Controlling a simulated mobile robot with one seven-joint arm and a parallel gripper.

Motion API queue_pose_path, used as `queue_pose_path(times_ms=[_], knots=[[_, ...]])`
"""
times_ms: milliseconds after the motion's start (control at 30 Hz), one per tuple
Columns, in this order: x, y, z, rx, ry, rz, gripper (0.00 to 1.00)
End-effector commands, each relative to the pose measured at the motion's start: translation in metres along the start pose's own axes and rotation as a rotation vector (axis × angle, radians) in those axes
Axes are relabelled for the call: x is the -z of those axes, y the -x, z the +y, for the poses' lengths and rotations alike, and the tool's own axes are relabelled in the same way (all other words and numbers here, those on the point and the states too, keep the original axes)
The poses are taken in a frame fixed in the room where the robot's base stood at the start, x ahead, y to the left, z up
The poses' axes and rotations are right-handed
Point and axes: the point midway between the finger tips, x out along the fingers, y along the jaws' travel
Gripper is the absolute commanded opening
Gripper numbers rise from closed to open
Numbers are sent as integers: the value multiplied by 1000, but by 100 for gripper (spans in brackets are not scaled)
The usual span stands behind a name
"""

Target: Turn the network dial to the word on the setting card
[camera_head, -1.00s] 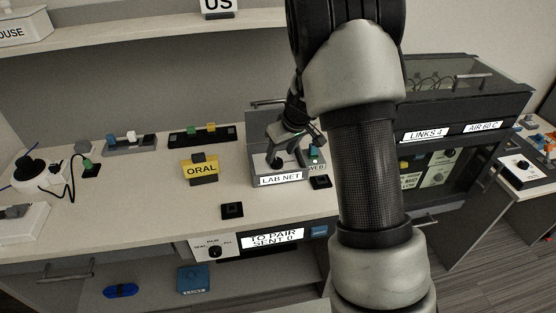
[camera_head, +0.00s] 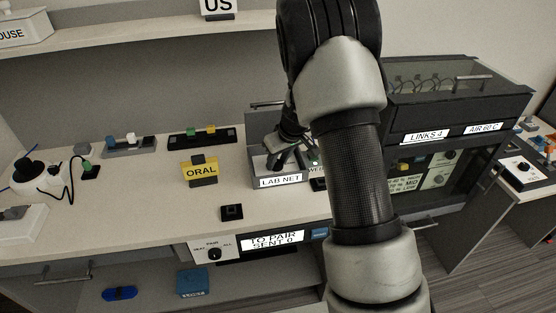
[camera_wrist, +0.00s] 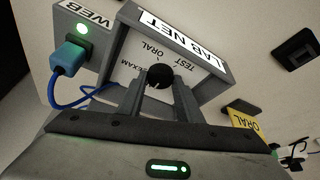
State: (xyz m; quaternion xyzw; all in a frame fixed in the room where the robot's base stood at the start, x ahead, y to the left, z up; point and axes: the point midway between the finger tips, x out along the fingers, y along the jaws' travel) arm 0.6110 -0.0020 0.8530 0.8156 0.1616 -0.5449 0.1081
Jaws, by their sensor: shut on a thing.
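The network dial is a black round knob (camera_wrist: 159,75) on the pale face of the grey LAB NET box (camera_wrist: 205,52). The words ORAL, TEST and EXAM are printed around it. I cannot tell which word its pointer faces. My gripper (camera_wrist: 163,88) has its two fingers on either side of the knob and is shut on it. In the head view the gripper (camera_head: 287,155) reaches down over the LAB NET box (camera_head: 265,182), hiding the dial. The setting card (camera_head: 200,171) is yellow, reads ORAL, and stands left of the box; its edge also shows in the wrist view (camera_wrist: 244,116).
Beside the dial box is the WEB socket with a teal plug (camera_wrist: 68,57), a blue cable and a lit green light. A small black pad (camera_head: 232,212) lies in front. A glass-topped cabinet (camera_head: 455,95) stands at right. The counter around the ORAL card is mostly clear.

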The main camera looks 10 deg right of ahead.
Motion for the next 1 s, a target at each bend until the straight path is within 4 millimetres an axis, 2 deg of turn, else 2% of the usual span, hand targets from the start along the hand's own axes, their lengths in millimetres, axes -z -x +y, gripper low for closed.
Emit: queue_pose_path(times_ms=[367, 1000], knots=[[1, 2, -2, -47, -113, -1, 10], [4, 6, -6, -274, -643, -3, 10]])
